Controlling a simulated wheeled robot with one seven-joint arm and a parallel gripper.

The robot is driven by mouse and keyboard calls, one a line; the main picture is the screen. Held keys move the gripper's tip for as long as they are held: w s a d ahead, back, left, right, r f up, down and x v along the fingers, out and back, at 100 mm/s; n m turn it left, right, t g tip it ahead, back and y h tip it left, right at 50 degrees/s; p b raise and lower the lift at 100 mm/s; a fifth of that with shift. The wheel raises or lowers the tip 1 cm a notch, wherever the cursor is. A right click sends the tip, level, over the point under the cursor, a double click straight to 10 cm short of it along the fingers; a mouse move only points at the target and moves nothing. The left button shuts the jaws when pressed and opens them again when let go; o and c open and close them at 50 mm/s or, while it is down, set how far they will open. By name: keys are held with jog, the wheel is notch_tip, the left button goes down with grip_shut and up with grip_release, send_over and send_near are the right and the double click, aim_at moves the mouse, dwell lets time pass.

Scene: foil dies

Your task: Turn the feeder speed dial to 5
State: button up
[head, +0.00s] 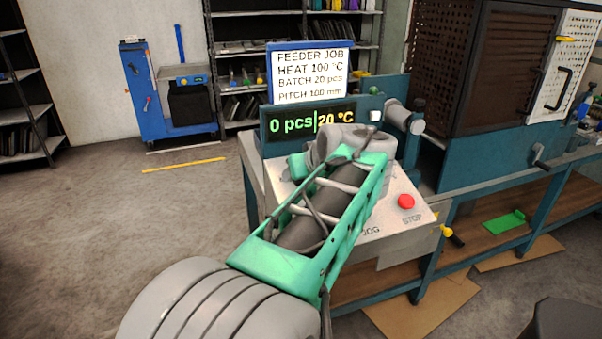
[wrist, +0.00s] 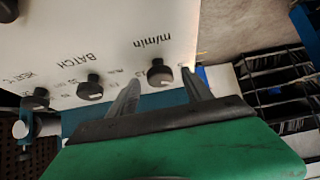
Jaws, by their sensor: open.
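The feeder speed dial (wrist: 160,74), a black knob under the label "m/min", shows upside down on the pale panel (wrist: 110,25) in the wrist view. My gripper (wrist: 160,79) is open, with one finger on each side of this dial in the picture. I cannot tell whether the fingers touch it. The scale numbers are too blurred to read the setting. In the head view my arm covers the dials and the gripper.
The BATCH knob (wrist: 90,87) and HEAT knob (wrist: 37,99) sit beside the dial. A red stop button (head: 406,201) is on the panel. The display (head: 290,125) reads 0 pcs and 20 °C. A job sign (head: 311,72) stands above it.

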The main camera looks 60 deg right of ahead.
jog(key=p+v, duration=0.1)
jog(key=v, duration=0.6)
